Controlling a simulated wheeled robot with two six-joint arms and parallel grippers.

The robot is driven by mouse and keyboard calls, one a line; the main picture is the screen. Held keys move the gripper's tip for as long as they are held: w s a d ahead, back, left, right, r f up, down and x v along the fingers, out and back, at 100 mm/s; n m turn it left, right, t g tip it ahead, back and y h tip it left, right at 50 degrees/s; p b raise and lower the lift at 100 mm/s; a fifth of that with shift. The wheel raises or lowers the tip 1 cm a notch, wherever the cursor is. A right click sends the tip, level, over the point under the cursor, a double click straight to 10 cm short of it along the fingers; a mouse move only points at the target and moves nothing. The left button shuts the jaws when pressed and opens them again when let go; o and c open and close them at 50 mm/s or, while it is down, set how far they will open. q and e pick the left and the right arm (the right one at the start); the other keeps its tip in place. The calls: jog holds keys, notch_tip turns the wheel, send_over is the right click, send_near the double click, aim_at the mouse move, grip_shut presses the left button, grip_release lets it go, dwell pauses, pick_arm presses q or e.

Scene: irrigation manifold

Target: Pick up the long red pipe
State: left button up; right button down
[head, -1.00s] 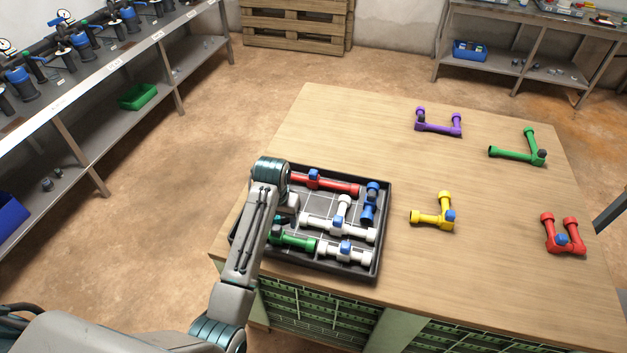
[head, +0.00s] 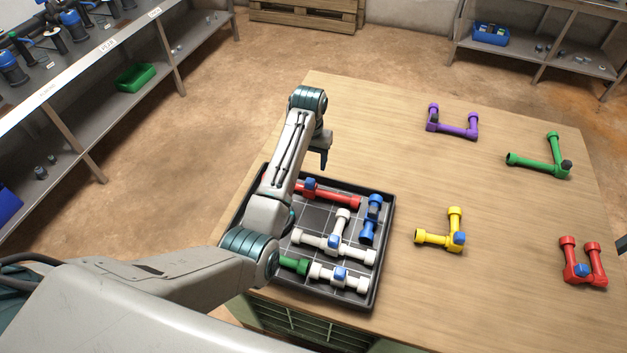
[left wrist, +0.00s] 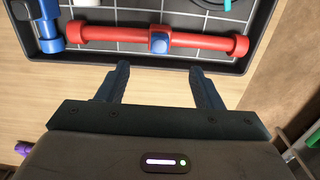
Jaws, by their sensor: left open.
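The long red pipe (head: 333,195) lies along the far side of the black tray, with a blue fitting at its middle; my left arm hides its left end in the head view. In the left wrist view the whole red pipe (left wrist: 205,41) shows, running across the tray just beyond the fingertips. My left gripper (head: 323,160) is above the table just beyond the tray's far edge. In the left wrist view the left gripper (left wrist: 158,72) has its two fingers apart, with nothing between them. My right gripper is not in view.
The black tray (head: 379,268) also holds a blue pipe (head: 371,220), white pipes (head: 335,240) and a green pipe (head: 294,265). Purple (head: 455,128), green (head: 540,163), yellow (head: 440,237) and U-shaped red (head: 583,267) assemblies lie on the table to the right, with bare wood between.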

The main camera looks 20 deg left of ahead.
aim_at(310, 181)
pick_arm(q)
jog(key=f, duration=0.2)
jog(key=s+f+p, duration=0.1)
jog(key=f, duration=0.1)
jog(key=shift+f, duration=0.25)
jog(key=f, duration=0.1)
jog(key=f+p, duration=0.1)
jog(key=f, duration=0.2)
jog(key=shift+w+f+p, duration=0.1)
jog(key=shift+w+p, duration=0.2)
jog(key=shift+p, duration=0.1)
jog(key=shift+f, duration=0.4)
jog(key=c, duration=1)
jog(key=shift+c, duration=0.7)
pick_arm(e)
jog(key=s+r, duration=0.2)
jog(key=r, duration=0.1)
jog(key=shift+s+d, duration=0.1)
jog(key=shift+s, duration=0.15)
